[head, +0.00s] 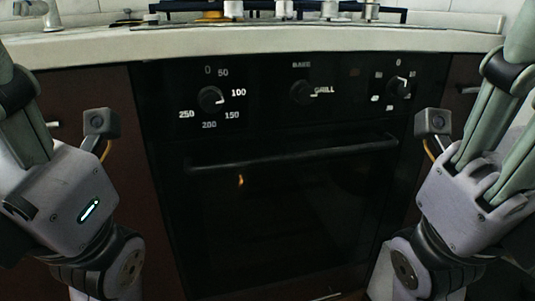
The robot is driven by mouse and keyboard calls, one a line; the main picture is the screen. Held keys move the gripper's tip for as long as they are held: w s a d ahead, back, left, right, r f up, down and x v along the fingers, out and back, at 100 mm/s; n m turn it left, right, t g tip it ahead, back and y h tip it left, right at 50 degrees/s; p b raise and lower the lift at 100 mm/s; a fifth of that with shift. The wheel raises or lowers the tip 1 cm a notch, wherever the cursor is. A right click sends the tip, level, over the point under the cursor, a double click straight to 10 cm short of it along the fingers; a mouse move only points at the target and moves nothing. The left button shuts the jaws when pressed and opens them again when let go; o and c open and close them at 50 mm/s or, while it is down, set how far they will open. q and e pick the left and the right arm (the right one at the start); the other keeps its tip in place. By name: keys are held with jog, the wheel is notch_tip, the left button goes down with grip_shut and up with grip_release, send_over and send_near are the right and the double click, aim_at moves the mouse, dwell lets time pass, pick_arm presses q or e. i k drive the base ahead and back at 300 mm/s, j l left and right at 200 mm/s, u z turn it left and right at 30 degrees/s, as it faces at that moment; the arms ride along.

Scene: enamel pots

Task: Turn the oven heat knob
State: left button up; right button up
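The oven (285,215) is a black built-in unit in front of me, with its control panel above the door. The heat knob (210,98) is the black knob at the panel's left, ringed by numbers from 0 to 250. Its light mark shows on the right side, roughly toward 100; the exact setting is hard to tell. My two arms stand at the left and right sides of the view, both apart from the knob. Neither gripper's fingers can be seen, so nothing shows whether they are open or shut.
A GRILL knob (302,92) is at the panel's middle and another knob (398,87) at its right. The oven door handle (290,153) runs below the panel. A pale countertop (90,48) with a hob (290,22) overhangs above. Dark cabinets flank the oven.

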aim_at(210, 99)
jog(key=k+j+z, duration=0.15)
jog(key=j, duration=0.25)
jog(key=k+j+z, duration=0.2)
jog(key=j, duration=0.2)
jog(key=k+j+z, duration=0.15)
jog(key=j, duration=0.2)
